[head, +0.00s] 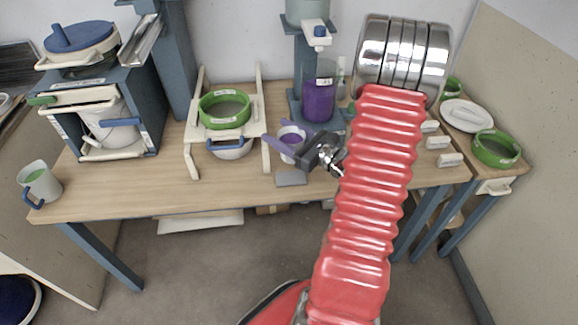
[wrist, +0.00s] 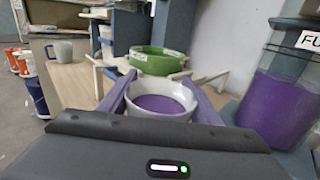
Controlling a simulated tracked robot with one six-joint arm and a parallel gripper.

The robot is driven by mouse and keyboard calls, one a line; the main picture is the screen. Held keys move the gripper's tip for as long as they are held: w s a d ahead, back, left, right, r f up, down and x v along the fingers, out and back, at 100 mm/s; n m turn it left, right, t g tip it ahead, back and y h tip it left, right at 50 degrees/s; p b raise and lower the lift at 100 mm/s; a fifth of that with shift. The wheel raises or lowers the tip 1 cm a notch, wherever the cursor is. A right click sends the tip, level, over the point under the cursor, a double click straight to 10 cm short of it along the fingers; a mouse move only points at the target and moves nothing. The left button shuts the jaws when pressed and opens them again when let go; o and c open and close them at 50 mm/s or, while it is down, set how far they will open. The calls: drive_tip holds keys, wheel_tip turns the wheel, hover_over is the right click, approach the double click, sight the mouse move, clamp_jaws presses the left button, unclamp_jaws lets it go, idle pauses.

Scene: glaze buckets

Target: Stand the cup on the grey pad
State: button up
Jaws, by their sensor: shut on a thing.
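A small white cup (head: 289,155) with purple glaze inside is between the purple fingers of my gripper (head: 287,138). In the wrist view the cup (wrist: 158,114) shows its white rim and purple contents, with one finger along each side. It looks upright. My gripper (wrist: 158,85) is shut on it. The grey pad (head: 291,178) lies on the table near its front edge, bare, just in front of the cup in the head view. The pad does not show in the wrist view. I cannot tell whether the cup's base touches the table.
A clear container of purple glaze (head: 319,100) stands on a blue stand behind the cup. A green ring (head: 224,109) sits on a cream rack to the left. A grey mug (head: 40,184) stands at the table's left end. White blocks (head: 438,142) lie to the right.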

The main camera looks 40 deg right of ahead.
drive_tip(key=shift+f, duration=2.7)
drive_tip(key=shift+f, duration=2.05)
drive_tip(key=shift+f, duration=0.1)
drive_tip(key=o, duration=1.3)
drive_tip(key=s, duration=0.4)
drive_tip(key=s+d, duration=0.1)
drive_tip(key=s, duration=0.3)
drive_tip(key=s+d, duration=0.1)
drive_tip(key=s, duration=0.2)
drive_tip(key=shift+s, duration=0.4)
